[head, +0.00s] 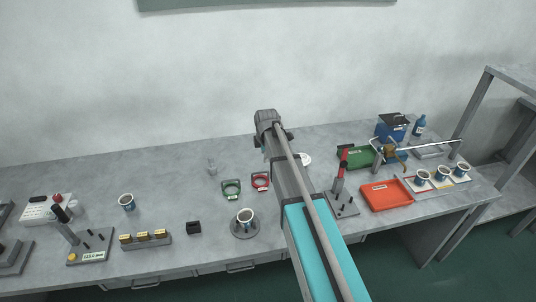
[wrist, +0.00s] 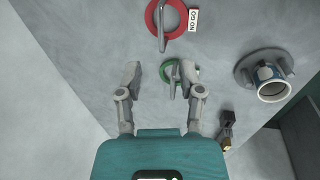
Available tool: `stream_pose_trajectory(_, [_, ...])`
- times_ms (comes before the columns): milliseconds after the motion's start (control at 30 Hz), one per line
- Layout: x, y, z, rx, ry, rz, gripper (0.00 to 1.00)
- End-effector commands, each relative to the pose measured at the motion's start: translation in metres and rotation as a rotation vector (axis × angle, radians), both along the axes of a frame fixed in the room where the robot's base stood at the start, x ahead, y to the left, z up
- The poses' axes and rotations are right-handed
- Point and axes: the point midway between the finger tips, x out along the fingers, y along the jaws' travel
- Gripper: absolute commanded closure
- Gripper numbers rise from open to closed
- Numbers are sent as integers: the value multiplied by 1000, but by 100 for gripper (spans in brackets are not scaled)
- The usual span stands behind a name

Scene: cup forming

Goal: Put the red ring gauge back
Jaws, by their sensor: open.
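The red ring gauge (wrist: 151,20) is at the top of the wrist view, with a white "NO GO" tag at its right and a thin grey post or bar across its opening. In the head view the red ring gauge (head: 253,182) lies on the bench just left of my arm. A green ring gauge (wrist: 164,73) is beside it, also with a grey bar; it shows in the head view (head: 223,190) too. My gripper (wrist: 161,70) is open and empty, its fingers apart above the bench; the right fingertip partly covers the green ring. My fingers cannot be made out in the head view.
A cup (head: 245,217) stands on a round grey base near the bench front, with a small black block (head: 193,228) left of it. A red tray (head: 386,195) and a lever stand (head: 341,204) are right of my arm. Bench around the rings' left is mostly clear.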

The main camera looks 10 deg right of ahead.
Motion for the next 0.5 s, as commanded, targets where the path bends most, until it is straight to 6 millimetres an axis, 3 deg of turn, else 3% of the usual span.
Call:
stream_pose_trajectory(267, [-3, 0, 0, 3, 2, -13, 51])
stream_pose_trajectory(500, [-33, 0, -1, 29, 21, -159, 51])
